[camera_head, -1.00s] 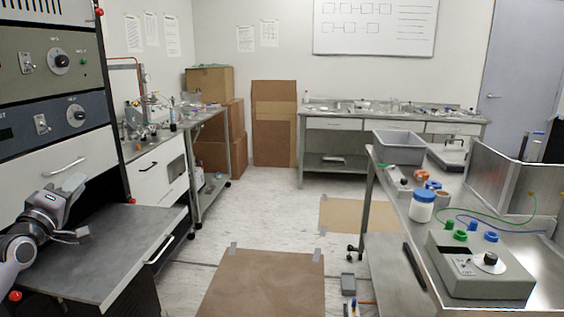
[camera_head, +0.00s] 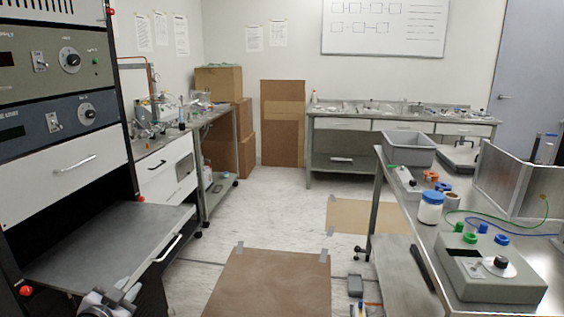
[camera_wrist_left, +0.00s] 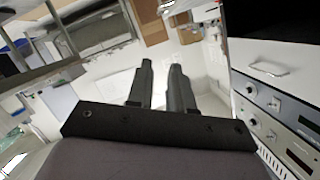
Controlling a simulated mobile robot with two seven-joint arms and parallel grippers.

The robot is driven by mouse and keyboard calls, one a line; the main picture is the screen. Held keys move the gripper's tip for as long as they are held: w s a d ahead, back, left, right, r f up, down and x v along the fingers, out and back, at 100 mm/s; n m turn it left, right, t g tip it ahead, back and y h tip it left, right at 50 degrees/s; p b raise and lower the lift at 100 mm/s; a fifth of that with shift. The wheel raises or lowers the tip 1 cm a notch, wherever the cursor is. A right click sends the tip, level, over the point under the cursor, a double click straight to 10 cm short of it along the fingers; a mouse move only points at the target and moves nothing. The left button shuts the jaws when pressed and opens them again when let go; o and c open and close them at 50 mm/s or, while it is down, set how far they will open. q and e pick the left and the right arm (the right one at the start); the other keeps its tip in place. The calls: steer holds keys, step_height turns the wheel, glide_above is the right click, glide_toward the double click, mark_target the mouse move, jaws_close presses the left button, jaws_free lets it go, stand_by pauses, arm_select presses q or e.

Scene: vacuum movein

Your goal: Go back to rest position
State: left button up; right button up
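My left gripper (camera_head: 126,291) shows at the bottom left of the head view, low in front of the grey pull-out shelf (camera_head: 105,240) of the instrument rack. Only its end part is in the picture; the rest of the arm is cut off. In the left wrist view my left gripper (camera_wrist_left: 162,68) has its two dark fingers a little apart, with nothing between them. My right gripper is in neither view.
The instrument rack (camera_head: 62,60) stands close on the left. A workbench (camera_head: 400,250) with a grey bin (camera_head: 407,152), a white jar with a blue lid (camera_head: 430,210) and a control box (camera_head: 492,275) stands on the right. Brown floor mats (camera_head: 268,285) lie in the open aisle.

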arm_select(q)
steer(key=s+d+f+n+g+h, duration=0.1)
steer(key=s+d+f, duration=0.4)
steer(key=s, duration=0.4)
steer(key=s+d+f+g+h, duration=0.1)
steer(key=s+d+f+g, duration=0.1)
steer(key=s+d+f, duration=0.3)
steer(key=s+d+f+n+g+h, duration=0.1)
steer(key=s+d+f, duration=0.5)
steer(key=s+d, duration=0.3)
steer(key=s, duration=0.4)
steer(key=shift+s+n+g+h, duration=0.3)
steer(key=shift+s+g, duration=0.1)
